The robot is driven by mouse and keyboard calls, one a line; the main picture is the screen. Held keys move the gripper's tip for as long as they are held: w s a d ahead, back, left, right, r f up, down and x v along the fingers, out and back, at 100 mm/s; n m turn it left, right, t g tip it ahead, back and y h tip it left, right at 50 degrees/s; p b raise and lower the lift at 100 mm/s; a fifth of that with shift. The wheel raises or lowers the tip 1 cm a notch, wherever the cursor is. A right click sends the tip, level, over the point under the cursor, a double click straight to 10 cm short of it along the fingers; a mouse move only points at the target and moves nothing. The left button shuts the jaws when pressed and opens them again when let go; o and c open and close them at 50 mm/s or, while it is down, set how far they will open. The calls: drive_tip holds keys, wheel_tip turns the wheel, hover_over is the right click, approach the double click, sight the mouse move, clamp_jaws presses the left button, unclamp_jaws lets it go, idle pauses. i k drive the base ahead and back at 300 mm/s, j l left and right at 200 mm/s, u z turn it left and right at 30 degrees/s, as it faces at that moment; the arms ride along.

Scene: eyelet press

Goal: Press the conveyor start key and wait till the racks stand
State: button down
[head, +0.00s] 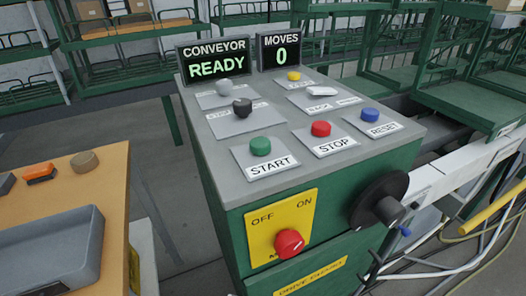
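The start key is a green button (260,147) on a grey plate labelled START, at the front left of the console top (232,176). The conveyor display (216,62) reads READY. The moves display (281,52) beside it reads 0. Green racks (455,60) stand behind and to the right of the console; one picture does not show whether they move. My gripper is not in view.
Near the start key are a red STOP button (320,129), a blue RESET button (370,115) and a black knob (242,107). A red main switch (289,243) and a black handwheel (379,201) are on the front. A wooden table (112,185) with a grey tray (52,250) stands left.

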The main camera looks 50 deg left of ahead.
sight(260, 146)
drive_tip(key=i+l+u, duration=0.4)
drive_tip(key=l, duration=0.2)
drive_tip(key=i+l+u, duration=0.15)
drive_tip(key=l, duration=0.25)
drive_tip(key=u, duration=1.8)
drive_tip(key=i+l, duration=0.05)
